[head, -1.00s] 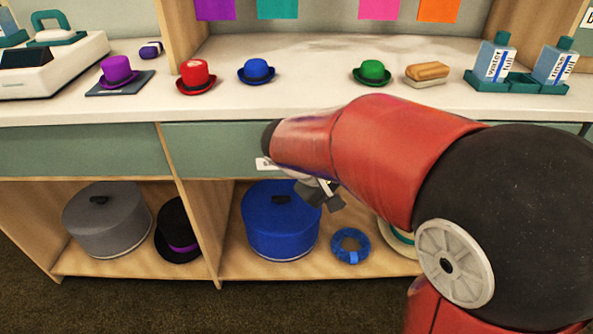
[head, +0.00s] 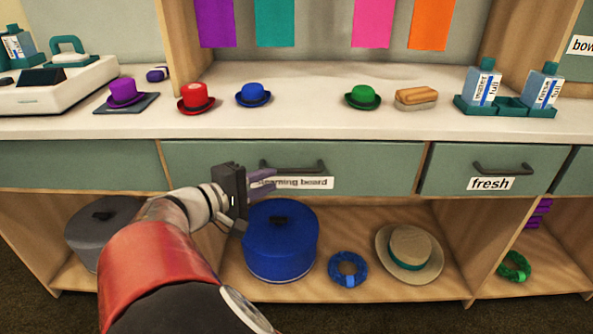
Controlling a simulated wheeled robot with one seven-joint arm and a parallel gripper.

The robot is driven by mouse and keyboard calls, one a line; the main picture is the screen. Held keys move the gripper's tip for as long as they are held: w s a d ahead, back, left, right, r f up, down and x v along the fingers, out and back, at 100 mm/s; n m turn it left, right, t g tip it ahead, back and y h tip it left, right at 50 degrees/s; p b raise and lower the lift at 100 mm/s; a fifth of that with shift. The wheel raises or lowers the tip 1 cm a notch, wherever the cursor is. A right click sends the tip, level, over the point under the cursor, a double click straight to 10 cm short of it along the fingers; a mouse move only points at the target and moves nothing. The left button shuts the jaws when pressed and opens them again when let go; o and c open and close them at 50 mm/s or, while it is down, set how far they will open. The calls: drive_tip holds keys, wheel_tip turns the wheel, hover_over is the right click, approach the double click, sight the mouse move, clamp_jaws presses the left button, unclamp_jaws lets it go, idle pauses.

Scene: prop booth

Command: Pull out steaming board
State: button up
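The steaming board drawer (head: 370,170) is a wide grey-green front under the counter, and it looks closed. Its dark bar handle (head: 308,167) runs across the upper middle. A white label (head: 305,183) below the handle reads "steaming board", its left end partly covered by my gripper. My gripper (head: 272,180) is in front of the drawer's left-middle part, fingers pointing right, near the left end of the handle. The fingers look apart, with nothing seen between them. I cannot tell whether they touch the handle or the drawer front.
Small purple, red, blue and green hats stand on the counter (head: 330,125) with a brush (head: 416,98) and bottles in a teal tray. The "fresh" drawer (head: 490,185) is to the right. A blue hatbox (head: 281,245), blue ring and straw hat (head: 410,255) sit on the shelf below.

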sight(287, 172)
drive_tip(key=x, duration=0.7)
drive_tip(key=shift+w+d+r, duration=0.15)
drive_tip(key=shift+w, duration=0.15)
clamp_jaws()
